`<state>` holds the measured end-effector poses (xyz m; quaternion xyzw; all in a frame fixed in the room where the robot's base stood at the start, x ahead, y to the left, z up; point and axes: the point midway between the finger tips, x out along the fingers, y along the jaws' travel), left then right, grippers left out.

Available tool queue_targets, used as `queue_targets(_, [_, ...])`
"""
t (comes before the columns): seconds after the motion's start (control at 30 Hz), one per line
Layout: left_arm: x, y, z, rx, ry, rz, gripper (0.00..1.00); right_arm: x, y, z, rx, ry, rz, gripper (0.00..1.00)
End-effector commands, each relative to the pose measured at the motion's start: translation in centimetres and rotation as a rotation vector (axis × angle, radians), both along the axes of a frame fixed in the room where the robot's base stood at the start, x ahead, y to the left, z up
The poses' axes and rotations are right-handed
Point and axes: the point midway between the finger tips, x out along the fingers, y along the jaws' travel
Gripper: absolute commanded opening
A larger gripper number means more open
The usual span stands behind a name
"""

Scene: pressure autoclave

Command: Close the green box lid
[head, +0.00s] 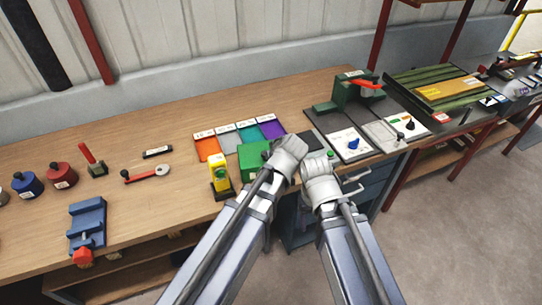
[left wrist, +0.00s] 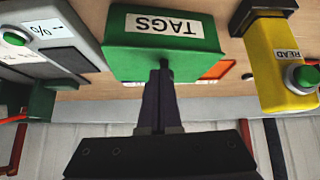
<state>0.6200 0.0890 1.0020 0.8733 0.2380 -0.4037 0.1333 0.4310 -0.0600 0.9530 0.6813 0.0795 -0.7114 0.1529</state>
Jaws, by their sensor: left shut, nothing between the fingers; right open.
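The green box (head: 253,158) stands near the front edge of the bench, in the middle of the head view. In the left wrist view, which is upside down, its green face (left wrist: 120,40) bears a white TAGS label. My left gripper (left wrist: 165,72) is shut and empty; its dark fingertips overlap the green face, and I cannot tell whether they touch it. In the head view, my left wrist is just right of the box and hides its right side. How far the lid is open is unclear. My right gripper (head: 322,168) is open at the bench's front edge, fingertips unclear.
A yellow button unit (head: 218,174) stands close left of the box. Coloured mats (head: 207,147) lie behind it. A grey-black device with a green button (left wrist: 14,38) is beside it. A blue fixture (head: 87,222) stands far left. The wooden bench between is partly clear.

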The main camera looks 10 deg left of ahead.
Motion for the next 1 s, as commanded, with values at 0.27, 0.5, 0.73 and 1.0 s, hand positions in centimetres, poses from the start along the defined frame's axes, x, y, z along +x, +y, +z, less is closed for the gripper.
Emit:
queue_targets(0.27, [-0.3, -0.1, -0.6, 0.0, 0.0, 0.0, 0.0, 0.0, 0.0, -0.6, 0.0, 0.0, 0.0, 0.66])
queue_targets(0.5, [-0.3, -0.2, -0.6, 0.0, 0.0, 0.0, 0.0, 0.0, 0.0, -0.6, 0.0, 0.0, 0.0, 0.66])
queue_targets(0.73, [-0.3, -0.1, -0.5, 0.0, 0.0, 0.0, 0.0, 0.0, 0.0, -0.5, 0.0, 0.0, 0.0, 0.66])
queue_targets(1.0, [-0.1, 0.6, 1.7, -0.001, 0.0, 0.001, 0.0, 0.0, 0.0, 1.7, 0.0, 0.0, 0.0, 0.66])
